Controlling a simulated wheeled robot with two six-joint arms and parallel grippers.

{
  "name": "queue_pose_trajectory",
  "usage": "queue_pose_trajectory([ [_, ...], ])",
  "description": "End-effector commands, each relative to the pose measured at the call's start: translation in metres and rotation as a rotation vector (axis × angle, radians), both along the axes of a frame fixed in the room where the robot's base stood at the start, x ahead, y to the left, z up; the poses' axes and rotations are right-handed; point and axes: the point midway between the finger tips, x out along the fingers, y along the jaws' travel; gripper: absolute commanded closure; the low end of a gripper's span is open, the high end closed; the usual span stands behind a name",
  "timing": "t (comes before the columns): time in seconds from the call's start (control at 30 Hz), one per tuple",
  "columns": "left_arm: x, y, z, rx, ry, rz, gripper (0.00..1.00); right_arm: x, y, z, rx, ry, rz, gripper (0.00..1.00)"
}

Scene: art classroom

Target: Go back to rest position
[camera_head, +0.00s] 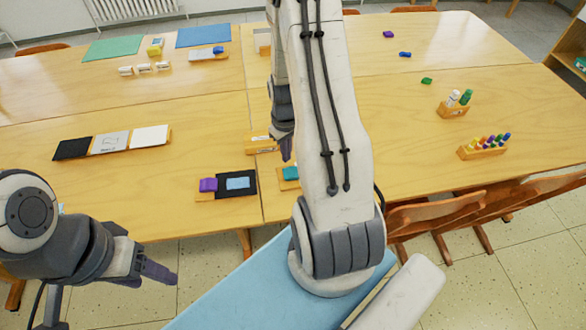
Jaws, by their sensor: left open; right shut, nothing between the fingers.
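My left gripper (160,273) is at the lower left, in front of the table's near edge, with its dark fingers pointing right. It is open and nothing shows in it. My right arm rises large through the middle of the view. My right gripper (286,150) hangs down over the table, just right of a wooden block (259,144). It is shut and empty. Part of it is hidden behind my arm.
The wooden table (400,130) holds a purple block (208,185) on a black-and-wood tray, a row of black, grey and white cards (110,142), a marker rack (484,147) and a bottle holder (454,108). Wooden chairs (440,215) stand at the near right edge.

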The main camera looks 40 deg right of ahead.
Motion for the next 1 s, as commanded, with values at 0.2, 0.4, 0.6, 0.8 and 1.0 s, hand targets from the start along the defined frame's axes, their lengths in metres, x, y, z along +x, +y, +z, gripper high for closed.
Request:
queue_pose_trajectory([
  [0.2,0.000,0.000,-0.001,0.000,0.000,0.000,0.41,0.000,0.000,-0.001,0.000,0.000,0.000,1.00],
  [0.4,0.000,0.000,-0.001,0.000,0.000,0.000,0.41,0.000,0.000,-0.001,0.000,0.000,0.000,1.00],
  [0.6,0.000,0.000,-0.001,0.000,0.000,0.000,0.41,0.008,0.016,0.012,-0.003,-0.008,0.030,1.00],
  [0.8,0.000,0.000,-0.001,0.000,0.000,0.000,0.41,0.019,0.114,0.075,0.002,-0.029,0.184,1.00],
  [1.0,0.000,0.000,-0.001,0.000,0.000,0.000,0.41,-0.026,0.226,0.141,0.028,-0.042,0.376,1.00],
])
